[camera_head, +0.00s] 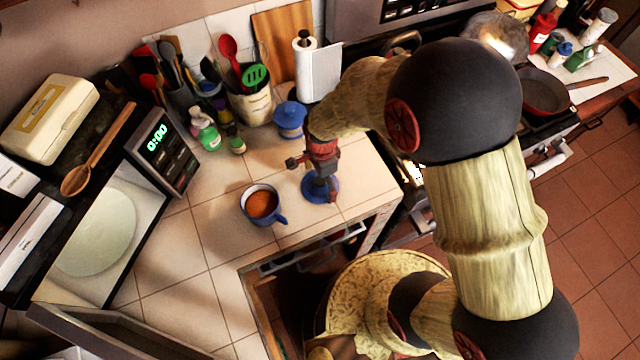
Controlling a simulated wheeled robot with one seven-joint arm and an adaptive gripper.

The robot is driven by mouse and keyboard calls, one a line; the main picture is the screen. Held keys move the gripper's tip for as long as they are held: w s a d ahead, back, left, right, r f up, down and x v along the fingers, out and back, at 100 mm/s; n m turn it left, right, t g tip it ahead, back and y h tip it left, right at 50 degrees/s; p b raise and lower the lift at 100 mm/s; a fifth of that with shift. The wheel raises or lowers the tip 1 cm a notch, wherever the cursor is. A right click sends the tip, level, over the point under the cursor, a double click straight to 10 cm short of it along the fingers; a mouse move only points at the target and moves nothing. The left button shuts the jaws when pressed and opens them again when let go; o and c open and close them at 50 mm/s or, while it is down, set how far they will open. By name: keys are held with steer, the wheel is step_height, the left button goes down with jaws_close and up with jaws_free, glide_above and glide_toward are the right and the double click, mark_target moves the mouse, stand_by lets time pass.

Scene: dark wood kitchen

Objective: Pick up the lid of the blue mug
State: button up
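The blue mug (246,207) stands open on the tiled counter, with orange-brown contents showing inside and its handle toward the lower right. A round blue lid (333,194) lies on the counter to the right of the mug, close to the counter's edge. My gripper (320,184) points down right over the lid, its fingertips at the lid's middle. The fingers cover the centre of the lid, so I cannot tell whether they are closed on a knob or only around it. The lid appears to rest on the counter.
Small bottles (204,130) stand further left. An open microwave (160,150) with a plate (95,232) is at the left. Counter around the mug is clear.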

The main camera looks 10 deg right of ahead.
steer(key=shift+s, duration=0.1)
steer(key=c, duration=1)
steer(key=shift+s+f, duration=0.1)
steer(key=c, duration=0.4)
steer(key=shift+c, duration=0.3)
